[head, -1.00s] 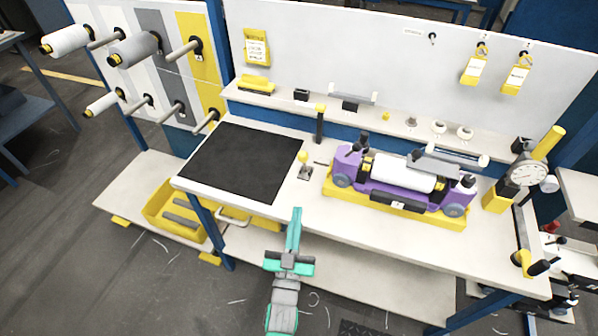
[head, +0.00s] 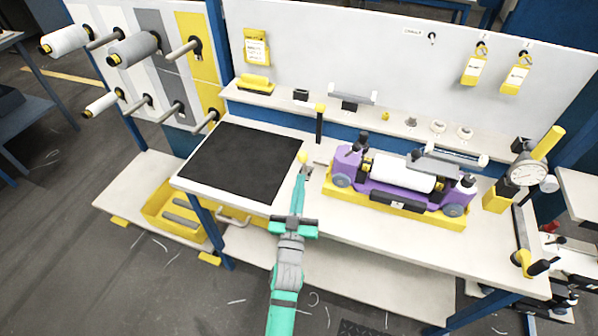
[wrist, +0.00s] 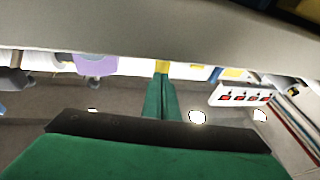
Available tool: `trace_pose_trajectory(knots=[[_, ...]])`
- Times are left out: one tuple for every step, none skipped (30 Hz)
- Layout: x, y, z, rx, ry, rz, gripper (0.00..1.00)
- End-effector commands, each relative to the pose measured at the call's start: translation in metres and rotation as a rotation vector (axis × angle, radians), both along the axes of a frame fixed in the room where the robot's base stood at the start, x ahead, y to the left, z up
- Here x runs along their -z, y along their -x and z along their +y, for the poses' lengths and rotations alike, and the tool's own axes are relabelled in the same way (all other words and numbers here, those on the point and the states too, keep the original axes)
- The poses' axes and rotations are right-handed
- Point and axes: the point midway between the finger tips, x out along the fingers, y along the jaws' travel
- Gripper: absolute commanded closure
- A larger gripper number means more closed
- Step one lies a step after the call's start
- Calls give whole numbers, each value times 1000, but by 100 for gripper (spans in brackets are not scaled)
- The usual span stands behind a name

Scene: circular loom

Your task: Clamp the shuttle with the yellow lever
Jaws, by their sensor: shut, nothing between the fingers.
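The purple shuttle (head: 372,190) with a white roll (head: 403,173) sits in a long yellow cradle (head: 396,214) on the bench, right of centre in the head view. The yellow lever's round knob (head: 303,157) stands on a small metal base left of the shuttle, beside the black mat. My gripper (head: 301,173) is shut and empty. Its fingertips are just below the knob in the picture, covering part of the lever's base; whether they touch it I cannot tell. In the wrist view my closed green fingers (wrist: 161,98) point towards a small yellow piece, and purple shows at upper left.
The black mat (head: 240,160) lies left of my gripper. A black post with a yellow top (head: 319,122) stands behind the lever. A dial gauge (head: 527,173) and a crank are at the right end. Bare bench top lies in front of the cradle.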

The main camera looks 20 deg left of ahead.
Motion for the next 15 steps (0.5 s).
trace_pose_trajectory(knots=[[-1,-3,0,0,1,-1,100],[-2,-4,1,-1,0,-1,100],[-2,-5,3,-3,-1,-1,100],[-3,-7,4,-4,-1,-1,100],[-3,-8,4,-5,-2,0,100],[-3,-9,6,-7,-2,0,100],[-4,-11,6,-7,-2,0,100],[-4,-12,7,-8,-2,0,100],[-4,-13,8,-8,-2,0,100],[-5,-15,8,-9,-2,0,100],[-5,-16,8,-9,-2,0,100],[-6,-17,9,-9,0,1,100],[-6,-19,9,-9,0,1,100],[-6,-20,9,-9,1,0,100],[-7,-21,10,-9,0,1,100]])
